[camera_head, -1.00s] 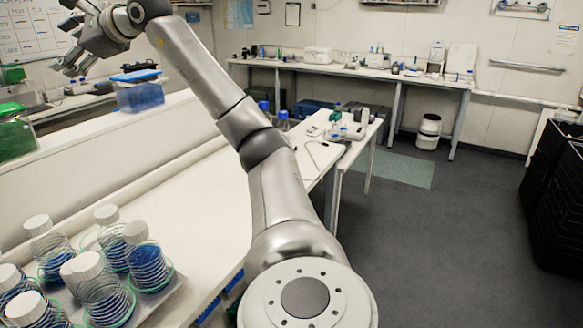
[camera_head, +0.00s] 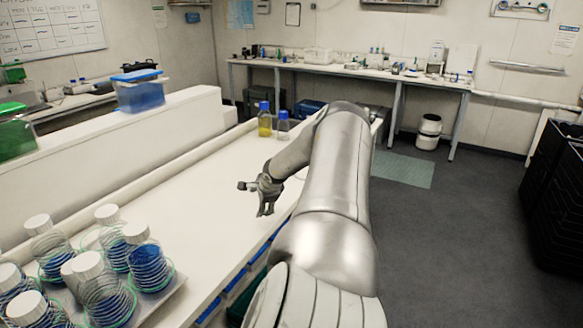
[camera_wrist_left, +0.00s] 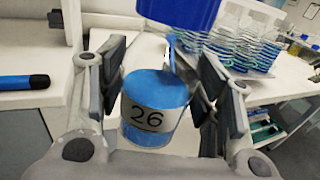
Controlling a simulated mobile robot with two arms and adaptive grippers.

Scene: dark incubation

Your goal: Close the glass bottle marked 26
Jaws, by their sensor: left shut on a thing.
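In the left wrist view, the glass bottle marked 26 (camera_wrist_left: 153,112) holds blue liquid and carries a white label with black digits. My left gripper (camera_wrist_left: 160,85) is shut on it, one finger on each side. A blue cap (camera_wrist_left: 183,12) shows above the bottle's body, cut by the top edge of the picture. I cannot tell how tightly it sits. My left gripper is outside the head view. In the head view, my right gripper (camera_head: 255,198) hangs over the bench, its fingers apart and nothing visible between them.
A tray (camera_head: 165,305) of white-capped flasks with blue liquid stands at the bench's near left. Two blue-capped bottles, one yellow (camera_head: 265,122) and one paler (camera_head: 283,127), stand at the far end. A low wall (camera_head: 110,140) runs behind. The middle of the bench (camera_head: 190,200) is clear.

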